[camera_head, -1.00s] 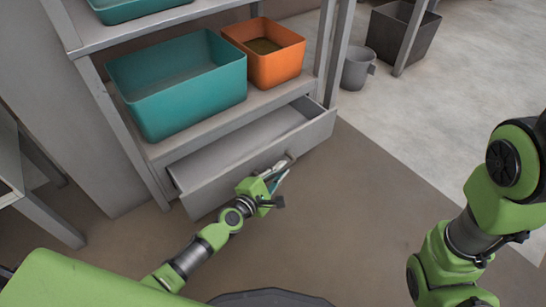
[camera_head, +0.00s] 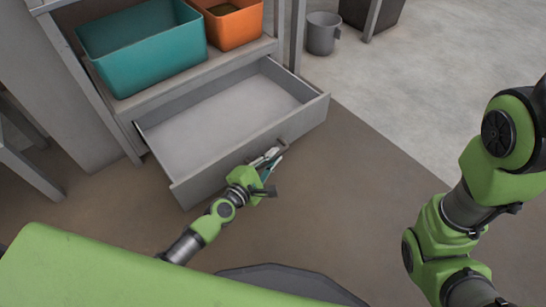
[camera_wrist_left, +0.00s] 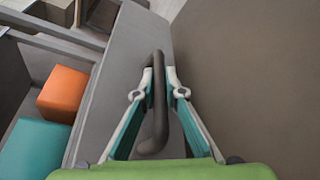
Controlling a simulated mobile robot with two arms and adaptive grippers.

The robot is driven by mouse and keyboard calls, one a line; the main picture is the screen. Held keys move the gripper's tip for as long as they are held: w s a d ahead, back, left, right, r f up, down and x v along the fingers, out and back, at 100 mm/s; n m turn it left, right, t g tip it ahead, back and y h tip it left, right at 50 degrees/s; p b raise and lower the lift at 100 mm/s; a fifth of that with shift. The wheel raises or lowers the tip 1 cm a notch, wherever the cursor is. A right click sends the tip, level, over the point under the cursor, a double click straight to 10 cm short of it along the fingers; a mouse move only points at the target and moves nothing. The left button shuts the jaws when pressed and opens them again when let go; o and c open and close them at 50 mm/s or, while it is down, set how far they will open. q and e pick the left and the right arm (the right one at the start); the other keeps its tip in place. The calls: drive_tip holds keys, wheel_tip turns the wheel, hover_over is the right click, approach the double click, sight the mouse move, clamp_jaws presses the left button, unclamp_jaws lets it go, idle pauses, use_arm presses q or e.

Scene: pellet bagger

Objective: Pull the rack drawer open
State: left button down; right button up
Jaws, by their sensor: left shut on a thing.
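The grey rack drawer (camera_head: 222,115) is pulled well out of the rack (camera_head: 130,122), and its inside looks empty. My left gripper (camera_head: 268,160) is at the drawer's front face, shut on the drawer handle. In the left wrist view the dark curved handle (camera_wrist_left: 158,100) lies between the two fingers of the gripper (camera_wrist_left: 159,85). The drawer front (camera_wrist_left: 125,75) runs along beside it. My right arm shows at the right in the head view, but its gripper is outside the picture.
A teal bin (camera_head: 145,50) and an orange bin (camera_head: 233,24) stand on the shelf above the drawer. A grey bucket (camera_head: 322,35) and a dark bin (camera_head: 372,12) stand on the floor behind. The brown floor right of the drawer is clear.

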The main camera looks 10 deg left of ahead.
use_arm(q)
drive_tip(key=shift+f, duration=0.1)
drive_tip(key=c, duration=2.1)
unclamp_jaws()
drive_tip(key=shift+a, duration=0.1)
drive_tip(key=f+v, duration=0.1)
drive_tip(key=v, duration=0.7)
drive_tip(key=f+v, duration=0.1)
drive_tip(key=v, duration=0.4)
drive_tip(key=shift+s+f, duration=0.2)
